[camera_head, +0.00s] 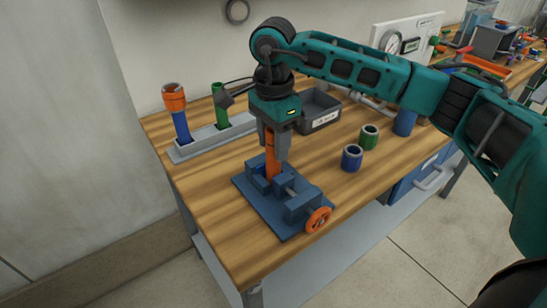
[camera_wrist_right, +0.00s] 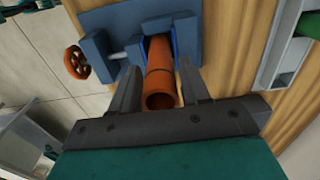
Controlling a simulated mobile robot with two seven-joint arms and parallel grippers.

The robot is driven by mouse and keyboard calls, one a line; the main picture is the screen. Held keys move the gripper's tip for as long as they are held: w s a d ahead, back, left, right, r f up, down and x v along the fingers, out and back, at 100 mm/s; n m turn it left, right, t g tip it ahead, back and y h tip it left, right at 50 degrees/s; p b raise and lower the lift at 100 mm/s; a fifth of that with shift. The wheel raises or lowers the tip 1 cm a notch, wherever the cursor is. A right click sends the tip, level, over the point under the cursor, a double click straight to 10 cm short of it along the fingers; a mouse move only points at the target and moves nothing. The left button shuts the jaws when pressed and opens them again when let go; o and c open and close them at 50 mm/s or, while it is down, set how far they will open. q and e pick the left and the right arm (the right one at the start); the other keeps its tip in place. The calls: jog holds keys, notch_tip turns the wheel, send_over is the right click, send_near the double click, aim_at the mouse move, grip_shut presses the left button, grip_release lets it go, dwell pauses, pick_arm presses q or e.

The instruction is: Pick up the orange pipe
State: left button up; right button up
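The orange pipe (camera_head: 270,164) stands upright in the blue vise (camera_head: 262,208) near the front left of the bench. In the right wrist view, the pipe (camera_wrist_right: 160,78) shows its open round end toward me, with the vise jaws (camera_wrist_right: 185,40) around its far part. My right gripper (camera_head: 273,145) points down over the pipe. In the wrist view, the right gripper's fingers (camera_wrist_right: 160,92) are apart, one on each side of the pipe's upper end, with visible gaps. My left gripper is in neither view.
A grey rack (camera_head: 213,138) holds a blue pipe with an orange collar (camera_head: 174,97) and a green pipe (camera_head: 220,105). A blue ring (camera_head: 352,158), a green ring (camera_head: 369,137) and a dark bin (camera_head: 320,120) stand right of the gripper. The vise's orange handwheel (camera_head: 318,220) faces the front edge.

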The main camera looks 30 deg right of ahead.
jog(key=c, duration=0.8)
jog(key=shift+o, duration=0.2)
